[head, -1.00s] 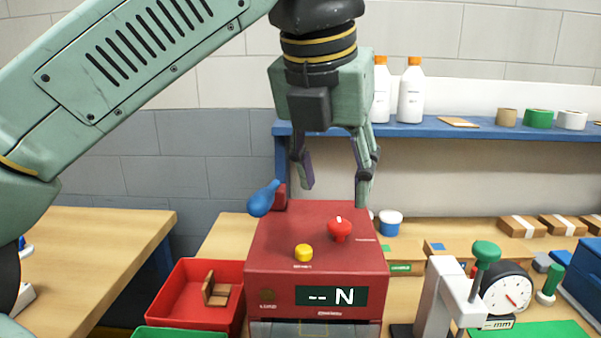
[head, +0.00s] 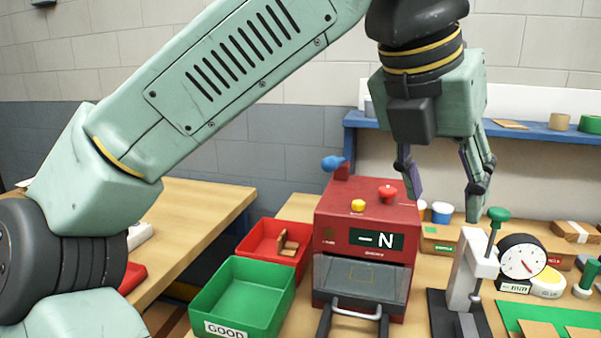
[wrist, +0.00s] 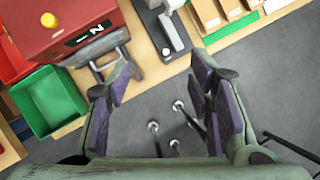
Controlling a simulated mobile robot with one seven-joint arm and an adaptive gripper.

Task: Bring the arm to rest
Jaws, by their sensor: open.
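My gripper (head: 443,188) hangs from my arm at the upper right of the head view, pointing down. Its two fingers are spread apart with nothing between them. It is above and to the right of the red machine (head: 335,212), apart from it. In the wrist view my open gripper (wrist: 165,85) shows its purple finger pads, with grey floor between and below them.
A green bin (head: 225,325) labelled GOOD and a red bin (head: 258,232) stand left of the machine. A press stand (head: 478,270) and a dial gauge (head: 521,259) stand to the right. A blue shelf (head: 545,138) runs along the back wall.

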